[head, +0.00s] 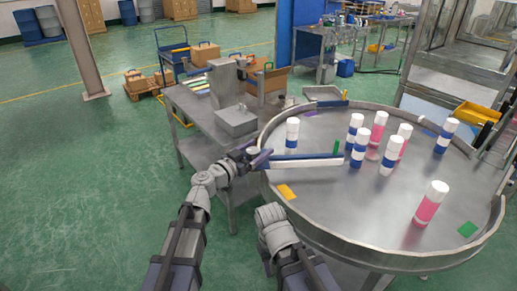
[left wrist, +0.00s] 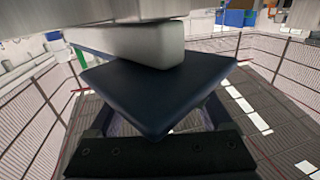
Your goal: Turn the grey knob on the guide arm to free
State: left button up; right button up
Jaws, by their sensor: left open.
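The guide arm (head: 305,161) is a long white and blue bar that reaches over the left part of the round table. My left gripper (head: 249,154) is open at the left end of this bar, by a small purple piece (head: 262,160). I cannot make out the grey knob for certain in the head view; the gripper may cover it. In the left wrist view, a light grey rounded bar (left wrist: 130,42) lies over a dark blue plate (left wrist: 150,90), close in front of my gripper. I cannot tell whether the gripper touches either.
The round metal table (head: 340,215) has a raised rim and holds several white-capped cans with blue or pink bodies, such as a pink one (head: 431,204). A grey bench (head: 200,118) with a metal box (head: 236,121) stands behind my left gripper. Green floor (head: 90,180) is clear at left.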

aim_at(248, 155)
pick_arm(q)
jog(key=v, duration=0.7)
jog(key=shift+s, duration=0.15)
jog(key=shift+a, duration=0.1)
